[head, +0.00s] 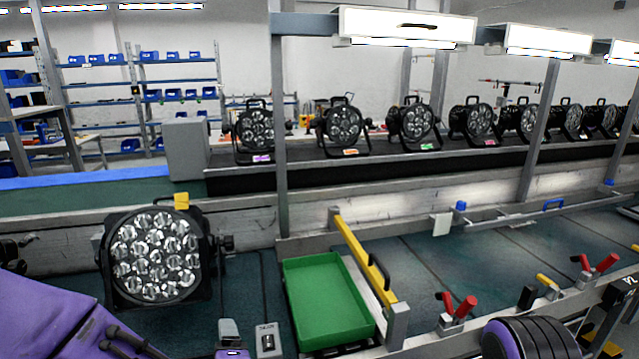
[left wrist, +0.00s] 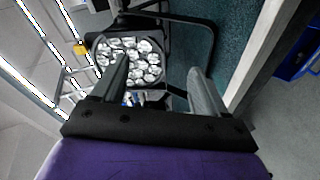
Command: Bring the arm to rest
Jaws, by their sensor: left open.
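My left arm (head: 50,318) comes in purple at the lower left of the head view. In the left wrist view my left gripper (left wrist: 157,66) is open, with its two grey fingers apart and nothing held between them. A black par can (head: 157,256) with a face of several clear lenses stands on the near bench, just beyond the arm. It also shows in the left wrist view (left wrist: 143,64), beyond and partly behind the fingers. I cannot tell the exact gap.
A green tray (head: 325,311) lies right of the par can, beside a yellow bar (head: 362,259). Red-handled clamps (head: 462,306) stand further right. A post (head: 279,140) rises mid-view. Several par cans (head: 343,124) line the raised conveyor behind. The bench right of the yellow bar is largely clear.

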